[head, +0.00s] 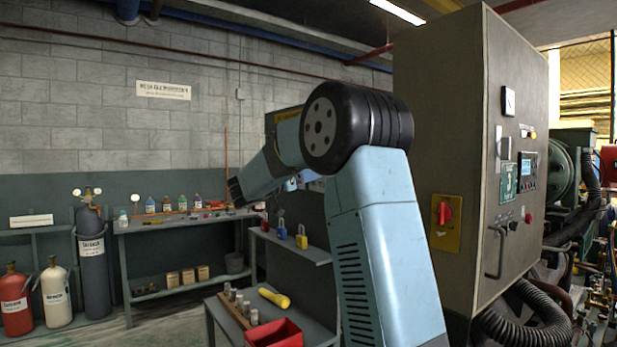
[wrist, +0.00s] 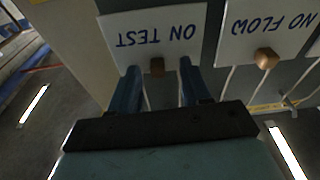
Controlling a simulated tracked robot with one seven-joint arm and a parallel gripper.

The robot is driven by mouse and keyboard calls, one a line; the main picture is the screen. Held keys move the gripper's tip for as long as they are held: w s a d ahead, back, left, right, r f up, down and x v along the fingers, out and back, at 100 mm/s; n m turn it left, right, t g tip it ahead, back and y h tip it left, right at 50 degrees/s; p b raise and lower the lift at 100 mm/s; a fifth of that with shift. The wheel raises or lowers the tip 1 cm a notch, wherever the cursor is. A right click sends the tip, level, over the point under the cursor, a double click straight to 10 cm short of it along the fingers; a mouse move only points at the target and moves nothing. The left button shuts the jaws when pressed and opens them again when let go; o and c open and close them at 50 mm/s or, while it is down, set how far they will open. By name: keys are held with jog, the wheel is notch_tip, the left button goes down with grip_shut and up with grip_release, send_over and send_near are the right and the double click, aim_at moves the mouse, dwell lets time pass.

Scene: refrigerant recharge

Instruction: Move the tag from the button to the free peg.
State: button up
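In the wrist view, which is upside down, a white tag reading "ON TEST" (wrist: 152,38) hangs against a grey panel. A small brown block-like peg or button (wrist: 157,65) shows at its edge. My gripper (wrist: 157,82) is open, with its two blue fingers on either side of that brown piece; contact with the tag cannot be told. A second white tag reading "NO FLOW" (wrist: 268,30) hangs beside it at a copper-coloured knob (wrist: 266,58). Which support is the button cannot be told, and no free peg is clearly visible.
A tall grey cabinet (head: 440,130) with a red switch (head: 444,213) stands right of my arm. A low bench with a red bin (head: 273,333) and yellow torch (head: 273,298) is in front. A shelf with padlocks (head: 302,237) and a workbench (head: 180,222) are behind.

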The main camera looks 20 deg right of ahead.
jog(key=v, duration=1.4)
jog(key=s+a+r+n+t+y, duration=0.2)
jog(key=a+r+n+t+y, duration=0.4)
jog(key=n+t+y, duration=0.75)
jog(key=s+a+f+n+g+y, duration=0.1)
jog(key=s+f+n+g+y, duration=0.2)
jog(key=s+f, duration=0.45)
jog(key=s+a+f+g+y, duration=0.15)
jog(key=s+f+y, duration=0.35)
jog(key=s, duration=0.5)
jog(key=s+d+f+g+h, duration=0.1)
jog(key=s+d+f+g, duration=0.2)
jog(key=s+f, duration=0.3)
jog(key=s+d+f+m+g+h, duration=0.1)
jog(key=s+d+f+g, duration=0.2)
jog(key=s, duration=0.9)
notch_tip(320, 180, down, 3)
jog(key=shift+r+g, duration=0.15)
jog(key=shift+g, duration=0.45)
jog(key=shift+s+d, duration=0.1)
jog(key=shift+s, duration=0.05)
